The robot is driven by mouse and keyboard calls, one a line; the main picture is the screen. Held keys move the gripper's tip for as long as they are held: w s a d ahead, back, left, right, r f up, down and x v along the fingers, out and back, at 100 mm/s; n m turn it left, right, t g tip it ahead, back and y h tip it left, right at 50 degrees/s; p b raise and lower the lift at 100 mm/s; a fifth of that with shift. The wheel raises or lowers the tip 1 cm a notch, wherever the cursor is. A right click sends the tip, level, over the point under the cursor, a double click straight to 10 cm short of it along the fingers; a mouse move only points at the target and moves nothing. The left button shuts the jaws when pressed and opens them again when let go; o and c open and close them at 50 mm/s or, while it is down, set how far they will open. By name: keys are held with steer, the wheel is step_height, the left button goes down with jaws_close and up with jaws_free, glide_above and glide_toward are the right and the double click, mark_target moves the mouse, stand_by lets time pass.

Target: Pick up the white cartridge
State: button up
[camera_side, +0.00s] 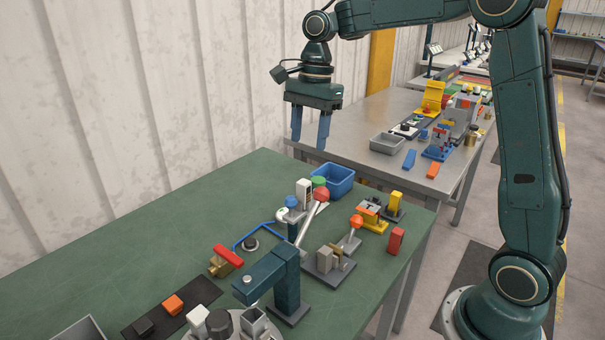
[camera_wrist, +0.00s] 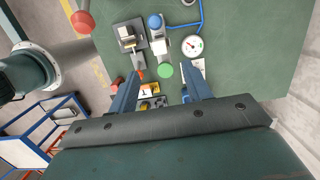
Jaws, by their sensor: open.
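A small white block (camera_side: 199,314) stands on a round grey holder (camera_side: 236,334) at the bottom edge of the side view, beside a black part and a grey open-topped part. It looks like the white cartridge, but I cannot be sure. I do not make it out in the wrist view. My gripper (camera_side: 309,145) is open and empty, its blue fingers pointing down, high above the far end of the green bench and well away from the white block. In the wrist view the fingers (camera_wrist: 163,78) are apart with nothing held between them.
A blue bin (camera_side: 335,180) stands at the bench's far end. Levers with a red ball (camera_side: 321,195) and an orange ball (camera_side: 356,221) stick up mid-bench, near a dark teal post (camera_side: 287,285). A red-handled clamp (camera_side: 228,257) stands left. The bench's left side is largely clear.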

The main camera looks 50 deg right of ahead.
mark_target(304, 182)
steer(key=shift+a+f, duration=0.15)
steer(key=shift+f, duration=0.9)
steer(key=shift+a+f, duration=0.2)
steer(key=shift+f, duration=0.8)
steer(key=shift+a+f, duration=0.15)
steer(key=shift+f, duration=0.9)
steer(key=shift+a+f, duration=0.2)
steer(key=shift+f, duration=1.1)
steer(key=shift+a+f, duration=0.2)
steer(key=shift+f, duration=1.05)
steer(key=c, duration=1)
steer(key=shift+o, duration=0.2)
steer(key=shift+r, duration=5.05)
